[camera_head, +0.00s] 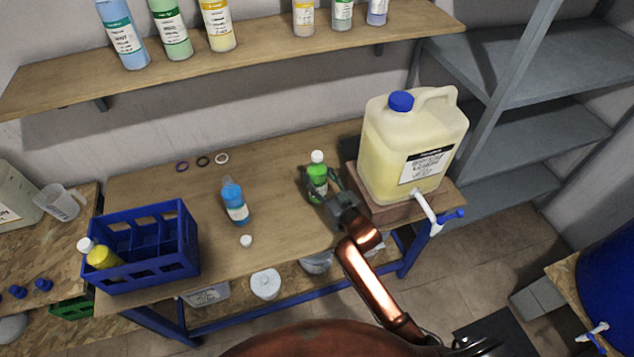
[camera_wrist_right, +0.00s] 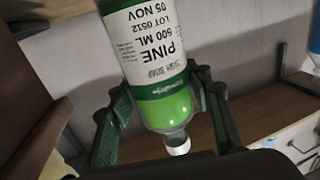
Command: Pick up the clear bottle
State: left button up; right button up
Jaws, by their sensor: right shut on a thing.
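A see-through bottle of green liquid (camera_head: 317,176) with a white cap stands toward the right of the wooden workbench (camera_head: 285,220). My right gripper (camera_head: 328,190) is shut around its side. In the right wrist view the bottle (camera_wrist_right: 145,45) appears upside down, with a "PINE 500 ML" label, and sits between the fingers of my right gripper (camera_wrist_right: 163,98). I cannot tell whether its base touches the bench. No plainly colourless bottle shows; another bottle, with blue liquid (camera_head: 235,202), stands uncapped-looking to the left. My left gripper is not in view.
A large yellow jug (camera_head: 390,150) with a tap stands on a wooden block just right of the gripper. A blue crate (camera_head: 150,270) with a yellow bottle is at the left. A loose white cap (camera_head: 246,241) and small rings lie on the bench. A bottle shelf (camera_head: 265,47) hangs above.

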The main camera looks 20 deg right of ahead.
aim_at(317, 168)
jog(key=shift+r, duration=0.1)
jog(key=shift+c, duration=0.7)
jog(key=shift+r, duration=0.6)
notch_tip(317, 168, up, 2)
jog(key=shift+r+p, duration=0.15)
jog(key=shift+p, duration=0.35)
jog(key=s+a+r+p, duration=0.3)
jog(key=s+a+r, duration=0.7)
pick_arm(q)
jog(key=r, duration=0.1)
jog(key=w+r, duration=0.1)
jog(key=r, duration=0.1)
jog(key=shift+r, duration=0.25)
pick_arm(e)
jog(key=s+d+f+m+h, duration=0.1)
jog(key=s+d+f+h, duration=0.1)
jog(key=s+d, duration=0.3)
jog(key=s+d+f+m+h, duration=0.1)
jog(key=s+d+m+h, duration=0.1)
jog(key=s+d, duration=0.4)
jog(key=shift+s+d+f+t+h, duration=0.15)
jog(key=shift+s+f+t+h, duration=0.15)
jog(key=shift+f, duration=0.1)
